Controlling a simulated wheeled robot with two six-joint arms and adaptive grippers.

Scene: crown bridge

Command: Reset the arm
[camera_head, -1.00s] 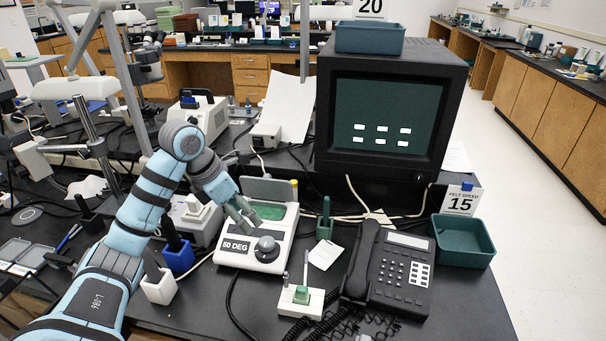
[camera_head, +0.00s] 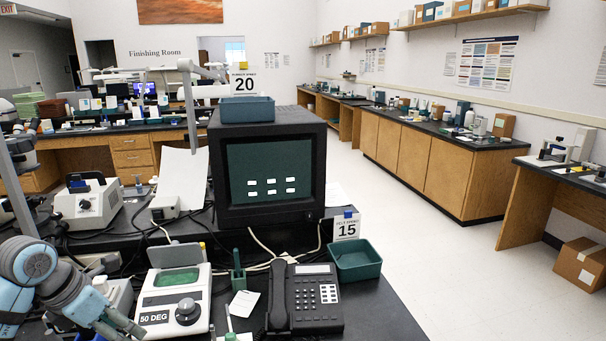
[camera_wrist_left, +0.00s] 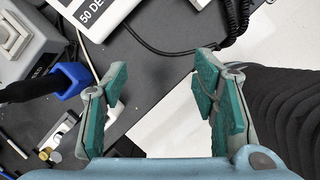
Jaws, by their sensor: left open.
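My left arm comes in from the left in the head view. Its gripper (camera_head: 118,322) is low, just left of the white "50 DEG" unit (camera_head: 172,285). In the left wrist view the two green-padded fingers (camera_wrist_left: 160,85) are spread wide apart with nothing between them. Below them I see dark bench top and a pale surface. The corner of the "50 DEG" unit (camera_wrist_left: 100,14) shows at the top, apart from the fingers. My right gripper is in neither view.
A blue holder with a black handle (camera_wrist_left: 73,80) is left of the fingers in the wrist view. A black phone (camera_head: 305,300), a monitor (camera_head: 318,160) and a green bin (camera_head: 356,262) stand to the right. Open floor (camera_head: 440,260) lies beyond the bench's right side.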

